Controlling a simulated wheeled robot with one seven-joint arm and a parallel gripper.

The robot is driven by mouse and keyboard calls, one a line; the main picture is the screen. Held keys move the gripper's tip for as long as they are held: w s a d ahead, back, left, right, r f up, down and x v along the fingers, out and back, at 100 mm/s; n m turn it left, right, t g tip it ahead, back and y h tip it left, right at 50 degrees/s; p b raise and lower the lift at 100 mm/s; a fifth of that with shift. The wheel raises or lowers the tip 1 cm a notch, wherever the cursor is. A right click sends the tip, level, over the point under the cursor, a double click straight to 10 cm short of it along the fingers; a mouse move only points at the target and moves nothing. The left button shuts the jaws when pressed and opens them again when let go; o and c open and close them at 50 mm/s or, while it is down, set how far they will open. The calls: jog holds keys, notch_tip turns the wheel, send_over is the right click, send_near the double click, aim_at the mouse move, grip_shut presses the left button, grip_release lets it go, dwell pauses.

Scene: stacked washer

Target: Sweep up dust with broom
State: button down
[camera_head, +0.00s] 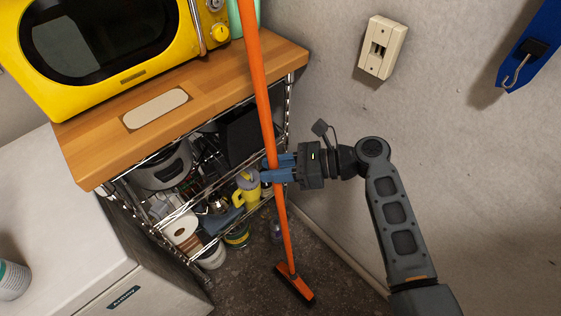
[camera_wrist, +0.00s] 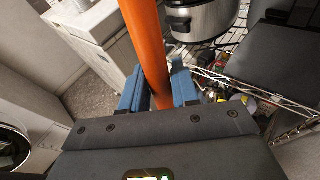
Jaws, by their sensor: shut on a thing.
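An orange broom (camera_head: 262,95) stands nearly upright, slightly tilted, between the shelf unit and the wall in the head view. Its orange head with dark bristles (camera_head: 294,285) is at the dark floor in the corner. My gripper (camera_head: 268,172) is shut on the broom's handle around its middle, reaching in from the right. In the wrist view the blue fingers (camera_wrist: 160,90) sit on both sides of the orange handle (camera_wrist: 146,45). I cannot make out any dust on the floor (camera_head: 240,285).
A wire shelf unit with a wooden top (camera_head: 215,75) holds a yellow microwave (camera_head: 105,45) and, below, a slow cooker (camera_head: 163,168) and several containers. A white appliance (camera_head: 60,220) stands at the left. The wall (camera_head: 335,130) with an outlet (camera_head: 382,47) is close on the right.

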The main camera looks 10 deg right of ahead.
jog(key=shift+s+a+f, duration=0.1)
jog(key=shift+s+a, duration=0.5)
jog(key=shift+a, duration=0.25)
jog(key=shift+s+a+f, duration=0.1)
jog(key=shift+s+a, duration=0.45)
jog(key=shift+a, duration=0.25)
jog(key=s+a, duration=0.2)
jog(key=a, duration=0.1)
jog(key=shift+s+a+r, duration=0.15)
jog(key=shift+r, duration=0.05)
jog(key=shift+s+a+f, duration=0.1)
jog(key=shift+s+a, duration=0.1)
jog(key=shift+a, duration=0.45)
jog(key=shift+s+a+r, duration=0.1)
jog(key=shift+s+a, duration=0.1)
jog(key=shift+a, duration=0.45)
jog(key=shift+s+a+f, duration=0.1)
jog(key=shift+s+a, duration=0.1)
jog(key=shift+a, duration=0.45)
jog(key=shift+a, duration=0.1)
